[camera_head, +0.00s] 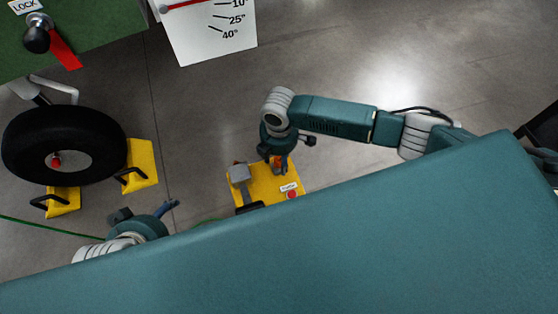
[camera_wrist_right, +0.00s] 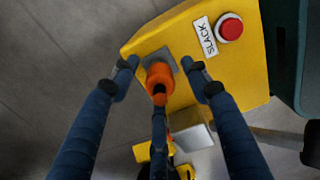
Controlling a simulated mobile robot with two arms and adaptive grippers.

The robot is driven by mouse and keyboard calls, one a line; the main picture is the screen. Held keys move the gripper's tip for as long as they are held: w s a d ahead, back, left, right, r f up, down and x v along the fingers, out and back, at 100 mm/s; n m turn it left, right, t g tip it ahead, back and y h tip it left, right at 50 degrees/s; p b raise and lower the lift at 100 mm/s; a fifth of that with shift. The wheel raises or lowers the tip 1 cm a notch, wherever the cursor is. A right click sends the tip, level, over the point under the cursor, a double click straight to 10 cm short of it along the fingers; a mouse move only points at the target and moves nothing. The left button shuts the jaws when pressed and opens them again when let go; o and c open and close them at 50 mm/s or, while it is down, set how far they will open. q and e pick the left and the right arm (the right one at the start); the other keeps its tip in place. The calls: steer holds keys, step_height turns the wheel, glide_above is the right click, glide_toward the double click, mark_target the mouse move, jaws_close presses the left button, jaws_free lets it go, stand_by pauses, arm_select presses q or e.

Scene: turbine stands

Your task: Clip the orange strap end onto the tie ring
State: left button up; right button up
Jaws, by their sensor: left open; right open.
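The orange strap end (camera_wrist_right: 158,76) stands on a grey plate on the yellow box in the right wrist view. In the head view the orange piece (camera_head: 276,162) is partly hidden by my right gripper (camera_head: 280,166). My left gripper (camera_head: 169,208) is open and empty at the lower left, partly hidden by my own teal body. I cannot make out the tie ring.
The yellow box (camera_head: 263,186) carries a red button (camera_wrist_right: 230,29) and a SLACK label. A black wheel (camera_head: 100,146) with yellow chocks (camera_head: 142,164) stands at left. A green panel (camera_head: 100,30) and a white angle scale (camera_head: 205,35) are above. Grey floor around the wheel is mostly clear.

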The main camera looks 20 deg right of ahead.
steer(key=c, duration=1.2)
arm_select(q)
steer(key=shift+w+r, duration=0.1)
steer(key=shift+w, duration=0.15)
steer(key=shift+s, duration=0.1)
steer(key=shift+s, duration=0.35)
arm_select(e)
steer(key=shift+r, duration=0.2)
arm_select(q)
steer(key=shift+s+a+r+g+p, duration=0.1)
steer(key=shift+s+a+g+p, duration=0.1)
steer(key=shift+s+g+p, duration=0.3)
steer(key=shift+s+a+r+g+p, duration=0.1)
steer(key=shift+s+a+g+p, duration=0.2)
steer(key=shift+s, duration=0.4)
arm_select(e)
steer(key=shift+r, duration=0.4)
arm_select(q)
steer(key=shift+s+f, duration=0.1)
